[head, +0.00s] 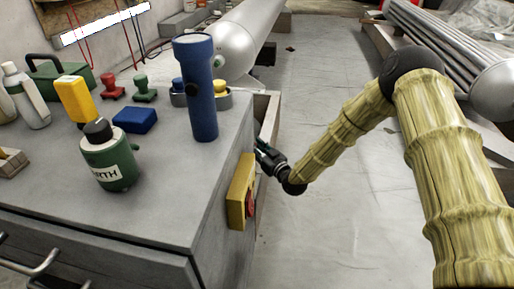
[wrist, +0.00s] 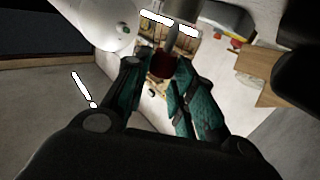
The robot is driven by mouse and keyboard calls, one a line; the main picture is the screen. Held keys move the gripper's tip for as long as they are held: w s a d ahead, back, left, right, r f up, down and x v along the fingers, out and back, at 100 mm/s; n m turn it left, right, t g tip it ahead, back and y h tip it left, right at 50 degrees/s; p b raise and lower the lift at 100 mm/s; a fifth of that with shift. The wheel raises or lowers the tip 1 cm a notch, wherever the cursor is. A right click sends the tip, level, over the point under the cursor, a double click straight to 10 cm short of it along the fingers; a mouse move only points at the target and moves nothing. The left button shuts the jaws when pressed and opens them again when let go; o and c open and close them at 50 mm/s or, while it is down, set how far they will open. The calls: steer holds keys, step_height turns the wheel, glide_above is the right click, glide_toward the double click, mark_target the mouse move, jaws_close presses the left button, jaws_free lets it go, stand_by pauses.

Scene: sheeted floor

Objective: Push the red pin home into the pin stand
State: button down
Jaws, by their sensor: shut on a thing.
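My gripper (head: 259,148) is beside the right side of the grey cabinet, near the open box-like part there. In the wrist view its two teal fingers (wrist: 160,70) are closed on a dark red piece (wrist: 163,63), which looks like the red pin. The pin cannot be made out at the gripper in the head view. A grey part shows just past the red piece in the wrist view, and I cannot tell whether they touch. The pin stand cannot be clearly made out in either view.
A yellow block (head: 237,190) with a red round part (head: 250,204) is on the cabinet's side, just below my gripper. A blue flashlight (head: 197,90) stands near the cabinet top's edge (head: 225,160), with a green bottle (head: 108,165) to its left.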

steer(key=shift+f+b, duration=0.5)
steer(key=shift+f, duration=0.95)
stand_by(0.6)
steer(key=c, duration=1.1)
jaws_free()
steer(key=shift+s, duration=0.1)
steer(key=v, duration=1.2)
steer(key=shift+f, duration=0.15)
